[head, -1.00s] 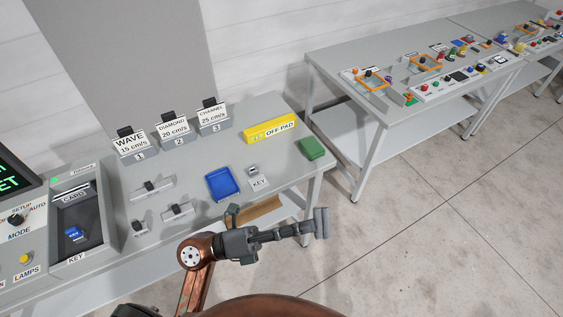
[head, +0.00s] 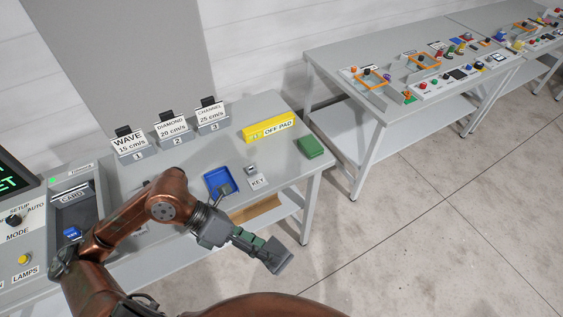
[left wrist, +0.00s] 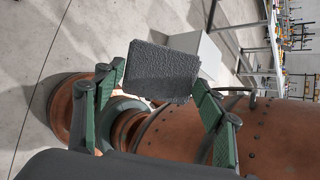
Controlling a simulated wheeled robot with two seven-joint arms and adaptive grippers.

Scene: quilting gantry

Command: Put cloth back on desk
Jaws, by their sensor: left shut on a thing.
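My left gripper (head: 262,248) is shut on a dark grey cloth (head: 278,262) and holds it in the air in front of the desk's front edge. In the left wrist view the cloth (left wrist: 160,72) is a textured, roughly square piece between the green fingers of the left gripper (left wrist: 158,95). The desk (head: 285,182) is light grey and lies behind the gripper. My right gripper is not in view.
The desk holds a blue tray (head: 220,184), a KEY label (head: 260,181), a green block (head: 310,147), a yellow OFF PAD box (head: 268,128) and several numbered card holders (head: 173,142). A second table (head: 335,65) with controls stands at the right. Floor is clear between.

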